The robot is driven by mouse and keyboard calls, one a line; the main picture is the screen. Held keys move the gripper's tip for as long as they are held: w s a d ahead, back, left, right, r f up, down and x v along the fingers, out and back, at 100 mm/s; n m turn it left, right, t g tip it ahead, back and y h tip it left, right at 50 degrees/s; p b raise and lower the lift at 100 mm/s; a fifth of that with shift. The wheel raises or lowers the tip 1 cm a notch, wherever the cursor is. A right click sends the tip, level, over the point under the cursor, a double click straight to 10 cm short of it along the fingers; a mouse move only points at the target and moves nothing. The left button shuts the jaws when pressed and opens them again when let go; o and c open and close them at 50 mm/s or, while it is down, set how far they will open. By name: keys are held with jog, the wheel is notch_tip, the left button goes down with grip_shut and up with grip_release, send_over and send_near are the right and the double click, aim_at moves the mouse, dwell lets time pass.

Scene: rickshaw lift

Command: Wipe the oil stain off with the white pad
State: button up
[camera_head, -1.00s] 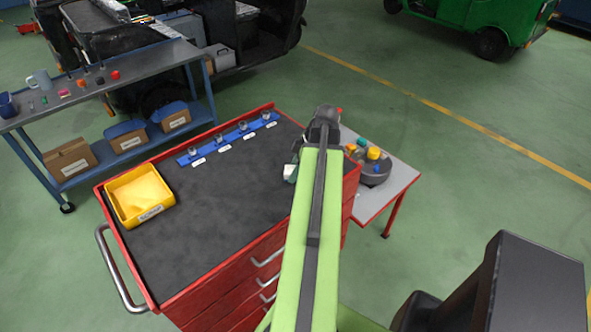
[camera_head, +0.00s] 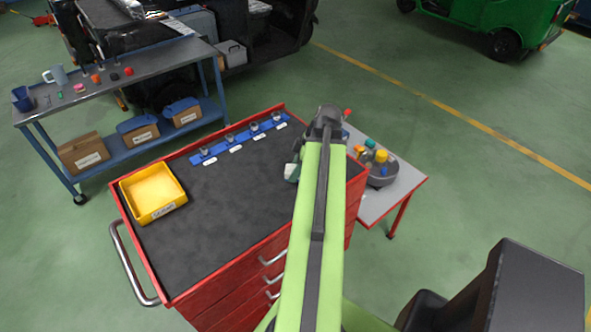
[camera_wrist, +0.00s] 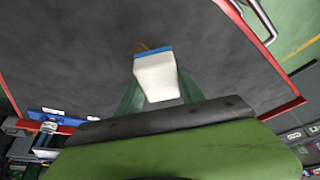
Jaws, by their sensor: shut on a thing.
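My gripper (camera_wrist: 160,92) is shut on the white pad (camera_wrist: 156,76), a pale block with a blue edge, held between green fingers in the wrist view. A brownish mark, likely the oil stain (camera_wrist: 141,46), shows just past the pad's blue edge on the dark worktop; the pad hides part of it. I cannot tell whether the pad touches the surface. In the head view the pad (camera_head: 291,172) shows as a small pale patch left of my arm, over the right part of the dark cart top (camera_head: 225,205). The stain cannot be made out there.
A yellow bin (camera_head: 152,193) sits at the cart top's left end. A blue strip (camera_head: 240,139) with several small metal parts lines the back edge. A grey side table (camera_head: 399,185) with a round dish of coloured items stands right. The cart top's middle is clear.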

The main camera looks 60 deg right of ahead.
jog(key=shift+r+p, duration=0.85)
jog(key=shift+r, duration=0.45)
notch_tip(320, 180, up, 3)
jog(key=p, duration=0.3)
jog(key=shift+r, duration=0.1)
